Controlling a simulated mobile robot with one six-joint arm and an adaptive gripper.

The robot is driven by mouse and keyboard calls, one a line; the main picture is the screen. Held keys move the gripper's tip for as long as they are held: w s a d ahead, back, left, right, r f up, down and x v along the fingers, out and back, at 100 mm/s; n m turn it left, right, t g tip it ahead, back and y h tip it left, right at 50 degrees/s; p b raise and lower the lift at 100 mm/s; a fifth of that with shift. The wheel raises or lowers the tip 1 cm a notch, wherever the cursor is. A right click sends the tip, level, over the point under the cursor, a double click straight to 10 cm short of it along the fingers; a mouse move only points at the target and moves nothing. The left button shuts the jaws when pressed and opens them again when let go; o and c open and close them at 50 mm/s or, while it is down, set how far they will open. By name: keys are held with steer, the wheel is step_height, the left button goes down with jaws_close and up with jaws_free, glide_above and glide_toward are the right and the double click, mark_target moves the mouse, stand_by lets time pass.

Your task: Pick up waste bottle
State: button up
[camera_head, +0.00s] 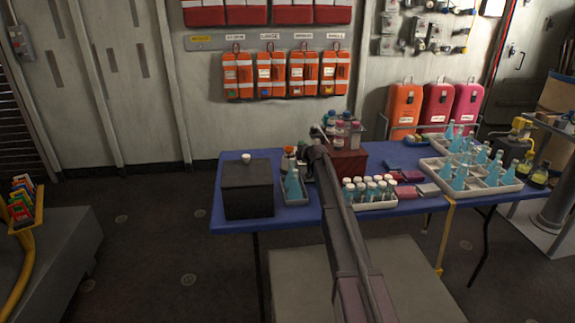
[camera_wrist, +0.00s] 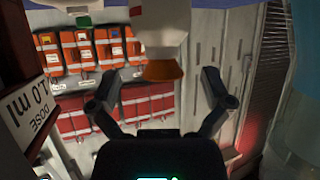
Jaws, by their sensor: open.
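A white bottle with an orange cap (camera_wrist: 163,70), which I take to be the waste bottle, shows upside down in the wrist view, between and beyond my fingertips. Its label cannot be read. In the head view, a small orange-topped item (camera_head: 289,151) at the back of the table, left of my arm's end, seems to be the same bottle. My gripper (camera_wrist: 161,80) is open and empty, its two fingers spread to either side of the cap. In the head view my arm hides most of the gripper.
A dark box (camera_head: 248,188) stands left on the blue table (camera_head: 228,226). Blue cones (camera_head: 293,184) in a tray stand close by. A dark red box (camera_head: 347,163) with bottles stands right of my arm. A rack of white-capped vials (camera_head: 369,190) lies in front.

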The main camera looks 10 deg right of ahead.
steer(key=shift+b+x, duration=1.05)
steer(key=shift+x, duration=1.6)
steer(key=shift+a+r, duration=0.1)
steer(key=shift+s+r, duration=0.1)
steer(key=shift+s, duration=0.05)
steer(key=c, duration=1.3)
